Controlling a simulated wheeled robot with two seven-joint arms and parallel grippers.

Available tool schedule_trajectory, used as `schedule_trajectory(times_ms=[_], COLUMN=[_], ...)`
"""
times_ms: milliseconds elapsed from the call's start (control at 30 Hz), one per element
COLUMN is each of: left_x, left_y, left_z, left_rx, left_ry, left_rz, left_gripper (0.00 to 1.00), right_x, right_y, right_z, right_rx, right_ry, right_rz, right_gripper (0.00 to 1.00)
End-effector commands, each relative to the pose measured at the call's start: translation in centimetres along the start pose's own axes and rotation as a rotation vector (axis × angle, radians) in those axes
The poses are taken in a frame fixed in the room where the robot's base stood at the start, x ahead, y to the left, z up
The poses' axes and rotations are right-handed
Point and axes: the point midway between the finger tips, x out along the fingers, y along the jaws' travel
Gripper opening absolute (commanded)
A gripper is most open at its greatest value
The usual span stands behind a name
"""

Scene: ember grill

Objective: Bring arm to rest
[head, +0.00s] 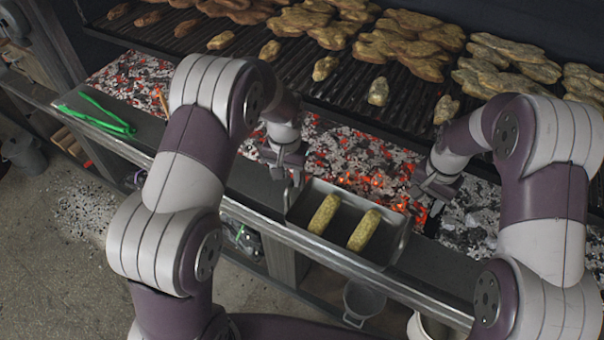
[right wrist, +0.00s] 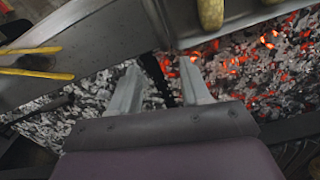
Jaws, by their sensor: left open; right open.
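My left gripper (head: 297,176) is open and empty in the head view, just above the far left corner of a metal tray (head: 300,199). My right gripper (head: 422,205) is to the right of the tray, over the coals. In the right wrist view its two fingers (right wrist: 160,92) are spread apart with nothing between them, and glowing embers and ash show beyond them. Two yellowish elongated food pieces, a left one (head: 324,214) and a right one (head: 364,230), lie apart in the tray. Part of the tray (right wrist: 230,25) also shows at the top of the right wrist view.
A grill grate (head: 345,98) with many browned food pieces runs above the ember bed (head: 345,150). Green tongs (head: 95,118) lie on the metal ledge (head: 270,226) at left. Yellow-handled tools (right wrist: 38,74) lie on the ledge in the right wrist view. A bucket (head: 363,300) stands below.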

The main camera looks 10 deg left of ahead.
Motion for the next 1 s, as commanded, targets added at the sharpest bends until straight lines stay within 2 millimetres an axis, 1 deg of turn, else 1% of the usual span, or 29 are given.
schedule_trajectory(times_ms=[167,267,300,367,400,467,500,567,600,700,767,833,1000], left_x=[0.0,0.3,1.0,0.8,0.3,-0.7,-1.4,-2.5,-3.0,-4.2,-4.8,-5.4,-5.4], left_y=[0.0,0.0,0.0,0.1,0.0,-0.1,-0.1,-0.2,-0.2,-0.3,-0.4,-0.5,-0.5], left_z=[0.0,0.0,1.5,3.7,5.4,8.2,10.1,12.9,14.7,18.0,18.7,18.3,18.3], left_rx=[0.0,-0.002,-0.004,-0.008,-0.012,-0.02,-0.026,-0.034,-0.039,-0.05,-0.054,-0.057,-0.057], left_ry=[0.0,0.013,-0.009,-0.018,-0.016,-0.007,0.002,0.02,0.032,0.067,0.092,0.121,0.121], left_rz=[0.0,0.0,0.001,0.001,0.002,0.002,0.002,0.002,0.002,0.001,0.001,0.0,0.0], left_gripper=[0.47,0.47,0.47,0.47,0.47,0.47,0.47,0.47,0.47,0.47,0.47,0.47,0.47], right_x=[0.0,0.2,0.9,0.7,0.3,-0.7,-1.4,-2.5,-3.0,-4.2,-4.9,-5.5,-5.5], right_y=[0.0,0.0,0.8,1.9,2.9,4.4,5.5,7.0,7.9,9.7,10.1,10.0,10.0], right_z=[0.0,0.0,1.3,3.2,4.7,7.0,8.6,10.9,12.4,15.1,15.7,15.3,15.3], right_rx=[-0.001,-0.077,-0.137,-0.222,-0.28,-0.361,-0.407,-0.464,-0.49,-0.508,-0.502,-0.498,-0.498], right_ry=[0.0,0.008,-0.012,-0.022,-0.023,-0.016,-0.007,0.01,0.023,0.058,0.084,0.114,0.114], right_rz=[0.0,-0.004,0.006,0.01,0.01,0.006,0.003,-0.002,-0.006,-0.014,-0.021,-0.028,-0.028], right_gripper=[0.47,0.47,0.47,0.47,0.47,0.47,0.47,0.47,0.47,0.47,0.47,0.47,0.47])
